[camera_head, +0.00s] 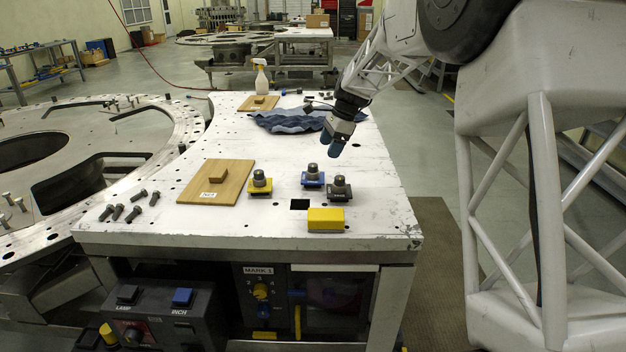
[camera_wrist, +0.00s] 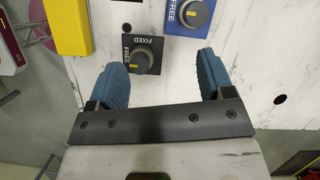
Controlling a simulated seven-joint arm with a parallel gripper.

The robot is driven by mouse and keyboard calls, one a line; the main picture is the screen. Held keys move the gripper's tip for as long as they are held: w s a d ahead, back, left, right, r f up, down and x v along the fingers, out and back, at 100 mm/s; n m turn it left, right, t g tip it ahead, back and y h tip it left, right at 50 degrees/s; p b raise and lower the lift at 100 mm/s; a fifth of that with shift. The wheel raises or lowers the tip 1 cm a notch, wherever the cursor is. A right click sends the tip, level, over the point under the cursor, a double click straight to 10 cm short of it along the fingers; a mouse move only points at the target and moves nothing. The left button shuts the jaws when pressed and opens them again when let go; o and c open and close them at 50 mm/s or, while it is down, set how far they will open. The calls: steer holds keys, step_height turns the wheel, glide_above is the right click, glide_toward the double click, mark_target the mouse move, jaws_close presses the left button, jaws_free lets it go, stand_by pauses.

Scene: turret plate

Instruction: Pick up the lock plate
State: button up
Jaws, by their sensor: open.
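No part in view is marked as the lock plate, so I cannot tell which one it is. Three small square plates with grey knobs stand on the white table: a yellow one (camera_head: 260,187), a blue one (camera_head: 313,180) and a black one (camera_head: 338,191). In the wrist view the black plate (camera_wrist: 130,44) reads FIXED and FREE, and the blue plate (camera_wrist: 176,26) reads FREE. My gripper (camera_head: 338,138) is open and empty above the table, behind the plates in the head view. In the wrist view the black plate lies just beyond my blue fingertips (camera_wrist: 163,72), apart from them.
A yellow block (camera_head: 326,220) sits by the front edge, near a square hole (camera_head: 299,204). A wooden board (camera_head: 226,185) with a handle and several bolts (camera_head: 128,210) lie left. A blue cloth (camera_head: 285,121), another board (camera_head: 259,104) and a spray bottle (camera_head: 261,78) are farther back.

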steer(key=m, duration=0.2)
glide_above(315, 165)
steer(key=w+d, duration=0.1)
steer(key=d, duration=0.1)
step_height(315, 165, down, 4)
steer(key=shift+d+r+y, duration=0.1)
steer(key=shift+r+y, duration=0.05)
steer(key=shift+y, duration=0.15)
steer(key=shift+x, duration=1.3)
steer(key=shift+s+x, duration=0.15)
steer(key=shift+x, duration=1.15)
steer(key=shift+s+x, duration=0.15)
steer(key=shift+x, duration=1.15)
steer(key=shift+c, duration=0.3)
